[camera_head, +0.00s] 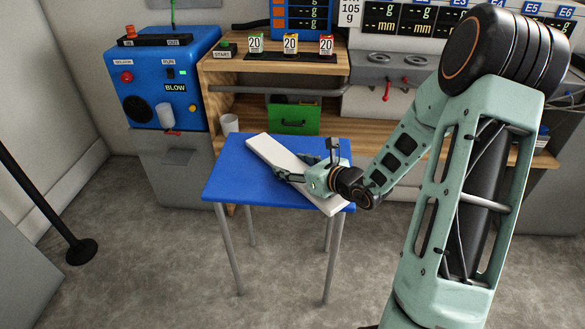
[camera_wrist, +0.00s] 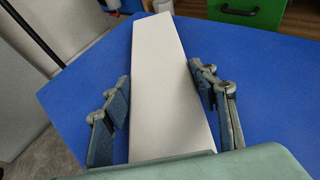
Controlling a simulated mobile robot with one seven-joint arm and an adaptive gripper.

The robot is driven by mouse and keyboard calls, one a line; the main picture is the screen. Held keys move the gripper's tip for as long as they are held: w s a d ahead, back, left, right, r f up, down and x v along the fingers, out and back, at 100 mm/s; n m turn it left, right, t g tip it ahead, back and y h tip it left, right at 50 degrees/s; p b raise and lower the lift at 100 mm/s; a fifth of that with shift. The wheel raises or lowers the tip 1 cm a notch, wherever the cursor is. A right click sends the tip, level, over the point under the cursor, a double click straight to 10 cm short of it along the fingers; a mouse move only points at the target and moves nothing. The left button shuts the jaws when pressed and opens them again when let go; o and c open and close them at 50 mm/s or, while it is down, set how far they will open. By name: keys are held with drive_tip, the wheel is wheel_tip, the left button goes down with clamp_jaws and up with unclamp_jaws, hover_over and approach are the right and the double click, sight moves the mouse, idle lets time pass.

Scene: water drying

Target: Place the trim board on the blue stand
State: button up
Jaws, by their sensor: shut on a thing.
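The trim board (camera_head: 268,149) is a long, pale, flat piece. It lies diagonally across the top of the blue stand (camera_head: 232,186), its near right end reaching the stand's front right edge. I cannot tell whether it rests fully on the top or sits slightly above it. My gripper (camera_head: 306,168) is over the board's middle, shut on it across its width. In the wrist view, the board (camera_wrist: 165,70) runs between the two fingers (camera_wrist: 160,95), with the blue top (camera_wrist: 265,75) on both sides. The board's near part is hidden by my gripper.
A wooden bench (camera_head: 250,75) stands behind the stand, with a green bin (camera_head: 293,119) and a white cup (camera_head: 229,123). A blue BLOW machine (camera_head: 160,75) is at the left. A black post base (camera_head: 81,251) stands on the floor. The floor in front is clear.

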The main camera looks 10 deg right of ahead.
drive_tip(key=shift+r, duration=0.1)
drive_tip(key=o, duration=1.4)
drive_tip(key=shift+r, duration=0.1)
drive_tip(key=p+v, duration=0.3)
drive_tip(key=v, duration=0.9)
drive_tip(key=shift+p, duration=0.4)
